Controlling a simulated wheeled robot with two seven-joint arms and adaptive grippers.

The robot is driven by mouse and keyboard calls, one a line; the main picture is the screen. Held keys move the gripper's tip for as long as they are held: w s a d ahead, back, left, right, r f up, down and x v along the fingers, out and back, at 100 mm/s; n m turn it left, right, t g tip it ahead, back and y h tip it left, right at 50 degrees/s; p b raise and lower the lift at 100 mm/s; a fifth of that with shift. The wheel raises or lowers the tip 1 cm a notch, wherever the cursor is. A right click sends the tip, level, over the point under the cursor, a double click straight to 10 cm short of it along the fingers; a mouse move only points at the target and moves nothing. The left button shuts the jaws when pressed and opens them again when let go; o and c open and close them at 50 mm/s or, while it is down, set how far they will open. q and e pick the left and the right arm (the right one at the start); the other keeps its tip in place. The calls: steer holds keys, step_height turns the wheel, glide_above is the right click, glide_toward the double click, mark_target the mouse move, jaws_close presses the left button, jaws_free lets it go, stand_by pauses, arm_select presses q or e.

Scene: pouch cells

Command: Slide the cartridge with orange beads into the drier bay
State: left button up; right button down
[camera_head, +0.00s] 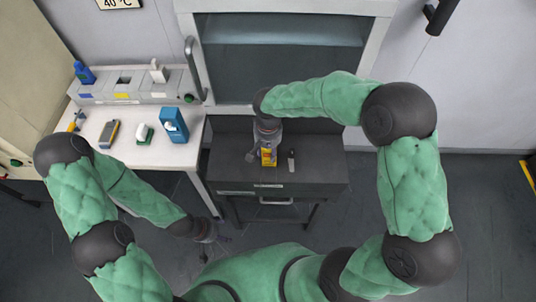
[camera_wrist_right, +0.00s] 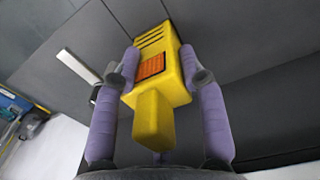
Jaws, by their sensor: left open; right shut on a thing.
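My right gripper (camera_head: 266,145) points down over the dark cabinet at the middle. It is shut on a yellow cartridge (camera_head: 267,156). In the right wrist view the yellow cartridge (camera_wrist_right: 183,82) sits between both fingers, with an orange speckled window and dark slots. I cannot tell whether it touches the cabinet top. The grey bay unit (camera_head: 90,98) stands at the back of the white bench at left; its middle has a dark opening (camera_head: 124,80) above a yellow label. My left gripper (camera_head: 213,234) is open and empty, low over the floor in front of the bench.
The white bench (camera_head: 120,163) holds a blue box (camera_head: 174,126), a green-and-white item (camera_head: 143,135) and a grey-yellow item (camera_head: 109,133). A small dark piece (camera_head: 291,160) is on the cabinet (camera_head: 320,170). A glass-fronted hood (camera_head: 284,60) stands behind; its handle (camera_head: 195,68) juts near the bench.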

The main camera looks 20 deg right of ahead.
mark_target(268, 155)
step_height(268, 155, down, 2)
steer(key=shift+w+f, duration=0.1)
steer(key=shift+f+b, duration=0.35)
steer(key=shift+b, duration=0.1)
steer(key=shift+f, duration=0.25)
steer(key=c, duration=0.7)
jaws_free()
